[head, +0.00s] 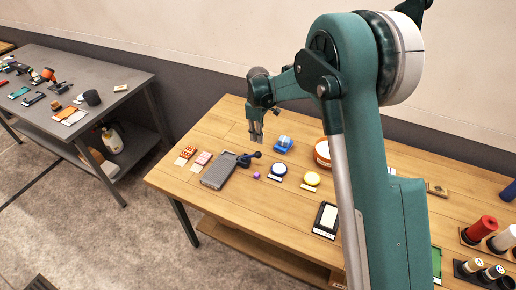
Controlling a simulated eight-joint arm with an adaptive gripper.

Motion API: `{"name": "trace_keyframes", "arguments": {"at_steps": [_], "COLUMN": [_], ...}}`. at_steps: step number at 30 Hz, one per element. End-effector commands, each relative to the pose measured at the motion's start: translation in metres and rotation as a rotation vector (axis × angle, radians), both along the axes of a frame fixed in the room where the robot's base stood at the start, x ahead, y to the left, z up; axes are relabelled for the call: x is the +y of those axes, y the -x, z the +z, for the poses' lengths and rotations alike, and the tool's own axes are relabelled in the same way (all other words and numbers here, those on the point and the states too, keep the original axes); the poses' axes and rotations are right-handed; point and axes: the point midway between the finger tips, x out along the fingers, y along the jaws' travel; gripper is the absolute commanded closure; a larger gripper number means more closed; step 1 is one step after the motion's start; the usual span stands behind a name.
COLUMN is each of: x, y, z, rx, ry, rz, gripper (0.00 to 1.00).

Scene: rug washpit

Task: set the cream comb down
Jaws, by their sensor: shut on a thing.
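My gripper (256,138) hangs above the back left part of the wooden table (240,116), with its fingers pointing down. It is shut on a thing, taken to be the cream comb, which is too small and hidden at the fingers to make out. The fingertips are behind the grey box and left of a blue object (284,144). I cannot tell how far they are above the tabletop.
Spools (480,229) stand far right. The table's back left is bare. A grey table (110,72) stands apart.

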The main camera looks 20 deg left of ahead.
Motion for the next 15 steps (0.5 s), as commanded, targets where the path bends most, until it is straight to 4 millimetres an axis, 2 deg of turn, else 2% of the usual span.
{"name": "trace_keyframes", "arguments": {"at_steps": [6,15], "x": [0.000,0.000], "y": [0.000,0.000], "z": [-0.027,-0.031], "rx": [0.000,0.000], "ry": [0.000,0.000], "rz": [0.000,0.000], "gripper": [1.00,1.00]}}
